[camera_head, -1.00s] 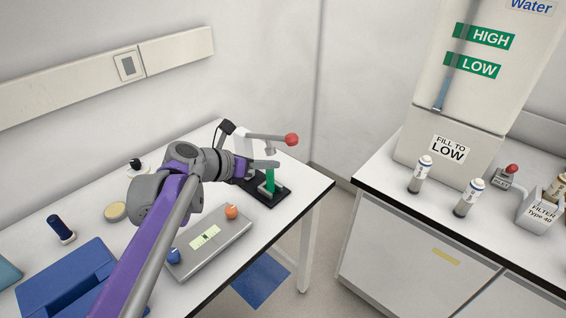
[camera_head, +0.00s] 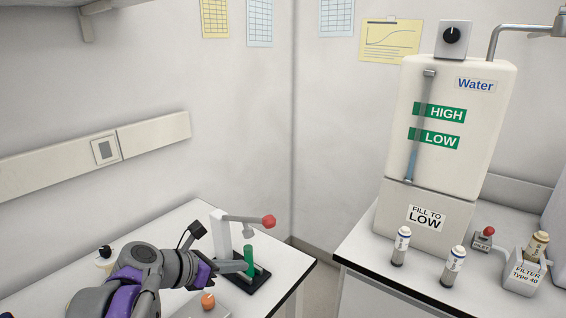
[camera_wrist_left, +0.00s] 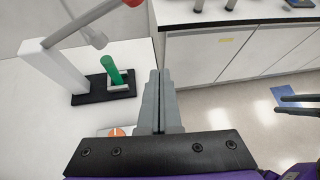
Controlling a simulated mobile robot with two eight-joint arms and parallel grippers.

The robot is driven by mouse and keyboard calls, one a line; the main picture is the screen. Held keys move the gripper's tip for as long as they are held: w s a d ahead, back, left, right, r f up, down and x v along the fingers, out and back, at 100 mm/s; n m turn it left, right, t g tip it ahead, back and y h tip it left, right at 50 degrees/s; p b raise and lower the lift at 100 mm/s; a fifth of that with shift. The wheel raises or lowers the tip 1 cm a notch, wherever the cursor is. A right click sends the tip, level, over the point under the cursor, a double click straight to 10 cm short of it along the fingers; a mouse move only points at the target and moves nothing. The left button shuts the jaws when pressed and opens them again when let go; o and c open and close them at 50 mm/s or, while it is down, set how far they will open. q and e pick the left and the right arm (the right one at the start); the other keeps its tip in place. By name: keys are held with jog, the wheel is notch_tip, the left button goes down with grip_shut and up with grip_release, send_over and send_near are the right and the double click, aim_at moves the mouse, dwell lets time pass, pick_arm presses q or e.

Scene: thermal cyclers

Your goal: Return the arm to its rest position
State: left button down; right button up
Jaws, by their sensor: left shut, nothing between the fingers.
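My left gripper (camera_head: 246,267) comes in from the lower left of the head view. In the left wrist view its two grey fingers (camera_wrist_left: 158,76) lie together with nothing between them. Beside the fingers, the green cylinder (camera_head: 249,260) stands on a black base (camera_head: 254,285) with a white post and a red-knobbed lever (camera_head: 245,218). The green cylinder also shows left of the fingers in the left wrist view (camera_wrist_left: 113,70), apart from them. Two dark prongs at the right edge of the left wrist view look like my right gripper (camera_wrist_left: 285,104), with a gap between them.
An orange knob (camera_head: 208,299) is just below my left gripper. A water tank (camera_head: 455,120) stands on the right counter with two white-capped bottles (camera_head: 399,246) and a filter holder (camera_head: 522,276). Open floor (camera_wrist_left: 240,105) lies between table and counter.

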pick_arm(q)
jog(key=s+a+f+m+g+y, duration=0.1)
jog(key=s+f+m+y, duration=0.3)
jog(key=s+f+m, duration=0.6)
jog(key=s+a+f+m+g+y, duration=0.2)
jog(key=s+f+m, duration=0.8)
jog(key=m, duration=0.8)
jog(key=s+a+y, duration=0.1)
jog(key=s+y, duration=0.1)
jog(key=s, duration=0.1)
jog(key=shift+a+m, duration=0.25)
jog(key=shift+m, duration=0.05)
